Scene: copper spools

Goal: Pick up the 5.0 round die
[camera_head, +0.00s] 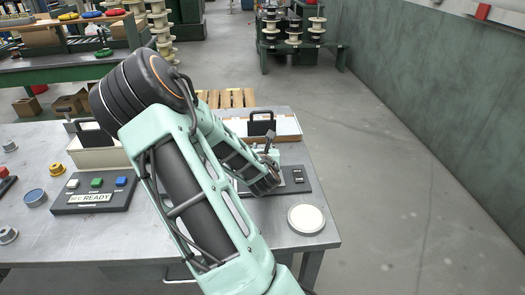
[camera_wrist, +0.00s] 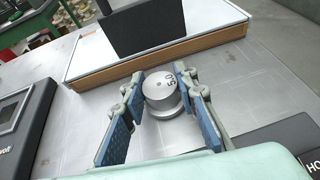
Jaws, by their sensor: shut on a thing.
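The 5.0 round die (camera_wrist: 160,85) is a silver metal cylinder with a wider lower rim, marked "5.0" on its top face. In the wrist view it stands upright between the two blue-padded fingers of my gripper (camera_wrist: 163,92), which are shut on it from both sides. I cannot tell whether its base touches the grey table (camera_wrist: 75,120). In the head view my arm reaches down to the right part of the table (camera_head: 120,235), with my gripper mostly hidden behind it. The die is hidden in that view.
A wood-edged white tray (camera_wrist: 150,66) with a black upright plate lies just beyond the die. A black device (camera_wrist: 25,125) is left, another black panel (camera_wrist: 275,145) right. A round white-topped disc (camera_head: 306,219) sits near the table's right edge.

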